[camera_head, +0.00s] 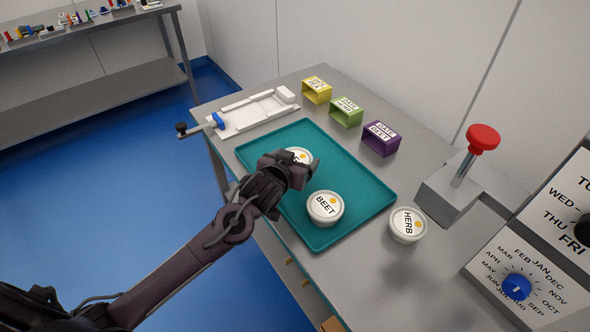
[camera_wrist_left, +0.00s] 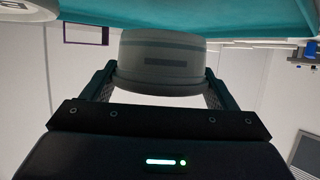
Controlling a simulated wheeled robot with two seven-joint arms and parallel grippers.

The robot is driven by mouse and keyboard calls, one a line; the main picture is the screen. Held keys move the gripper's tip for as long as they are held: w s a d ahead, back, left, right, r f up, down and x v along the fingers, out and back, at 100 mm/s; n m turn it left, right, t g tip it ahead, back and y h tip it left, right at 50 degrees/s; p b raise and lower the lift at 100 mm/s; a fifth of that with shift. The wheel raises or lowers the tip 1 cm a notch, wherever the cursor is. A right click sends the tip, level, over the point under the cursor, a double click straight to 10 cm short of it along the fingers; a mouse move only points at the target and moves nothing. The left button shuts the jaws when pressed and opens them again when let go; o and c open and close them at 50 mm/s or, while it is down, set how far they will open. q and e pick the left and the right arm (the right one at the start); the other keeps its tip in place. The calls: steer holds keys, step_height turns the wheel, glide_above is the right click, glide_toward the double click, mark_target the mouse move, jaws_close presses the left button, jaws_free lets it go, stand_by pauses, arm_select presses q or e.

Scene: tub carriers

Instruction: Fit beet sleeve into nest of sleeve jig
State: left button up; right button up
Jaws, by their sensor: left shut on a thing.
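The beet sleeve (camera_head: 381,140) is a purple open-ended box with a white "DATE BEET" label, standing on the bench right of the teal tray. The sleeve jig (camera_head: 255,113) is a long white fixture with a blue part and black-knobbed handle, at the bench's far left; its nest looks empty. My left gripper (camera_head: 302,172) is over the tray and shut on a round white tub (camera_head: 298,155), whose label is partly hidden. The tub (camera_wrist_left: 160,62) sits between both fingers in the left wrist view, near the tray surface. My right gripper is not in view.
A BEET tub (camera_head: 325,208) stands on the teal tray (camera_head: 350,220); a HERB tub (camera_head: 407,225) stands on the bench. Yellow (camera_head: 317,90) and green (camera_head: 346,111) sleeves stand behind the tray. A red-knobbed press (camera_head: 470,165) and dial panel (camera_head: 530,260) are at right.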

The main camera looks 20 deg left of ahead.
arm_select(q)
steer(key=shift+f+p, duration=0.6)
steer(key=shift+f, duration=1.5)
steer(key=shift+f, duration=0.2)
steer(key=o, duration=1.1)
steer(key=shift+c, duration=0.2)
